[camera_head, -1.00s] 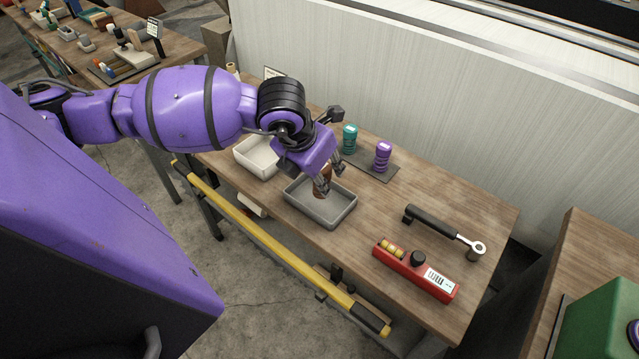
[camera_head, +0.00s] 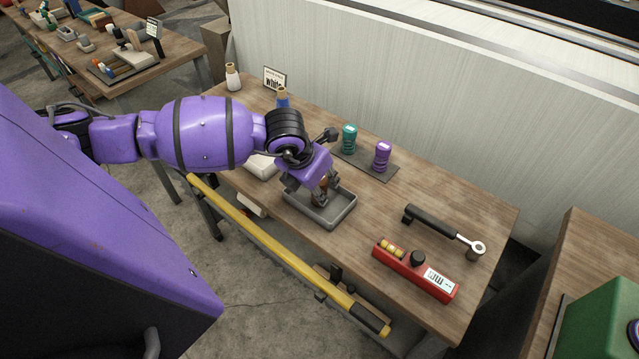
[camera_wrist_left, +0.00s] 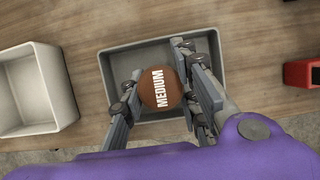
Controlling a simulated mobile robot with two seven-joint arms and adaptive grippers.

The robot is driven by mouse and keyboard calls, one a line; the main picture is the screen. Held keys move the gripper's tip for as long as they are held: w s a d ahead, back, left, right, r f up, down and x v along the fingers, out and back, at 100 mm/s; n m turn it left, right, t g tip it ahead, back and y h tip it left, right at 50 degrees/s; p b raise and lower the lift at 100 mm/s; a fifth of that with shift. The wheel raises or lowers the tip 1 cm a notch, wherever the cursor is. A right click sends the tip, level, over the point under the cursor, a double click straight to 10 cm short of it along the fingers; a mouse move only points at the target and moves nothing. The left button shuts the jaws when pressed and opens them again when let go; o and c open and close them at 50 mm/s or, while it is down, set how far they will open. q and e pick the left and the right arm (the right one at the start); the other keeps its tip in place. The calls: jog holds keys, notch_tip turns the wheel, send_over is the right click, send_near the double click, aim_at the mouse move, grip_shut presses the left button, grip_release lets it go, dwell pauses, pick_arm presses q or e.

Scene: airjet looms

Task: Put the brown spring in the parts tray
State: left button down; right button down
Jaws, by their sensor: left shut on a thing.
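The brown spring (camera_wrist_left: 161,90) shows its round end, marked MEDIUM, in the left wrist view. In the head view a small part of the brown spring (camera_head: 323,184) shows between the fingers. My left gripper (camera_head: 322,197) is shut on it and holds it over the grey parts tray (camera_head: 335,218), inside the outline of its walls. In the left wrist view the fingers of my left gripper (camera_wrist_left: 160,98) press on both its sides, and the grey tray (camera_wrist_left: 120,62) lies around it. Whether the spring touches the tray floor, I cannot tell. My right gripper is not in view.
A white bin (camera_head: 262,166) stands left of the tray. A teal spring (camera_head: 349,139) and a purple spring (camera_head: 382,157) stand on a dark mat (camera_head: 377,172) behind it. A red level (camera_head: 415,272) and a ratchet (camera_head: 445,231) lie to the right.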

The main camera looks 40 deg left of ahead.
pick_arm(q)
jog(key=c, duration=1.3)
grip_release()
jog(key=shift+c, duration=0.2)
jog(key=shift+s+r, duration=0.1)
jog(key=shift+r, duration=0.3)
jog(key=p+v, duration=0.1)
jog(key=v, duration=1)
jog(key=shift+r, duration=0.15)
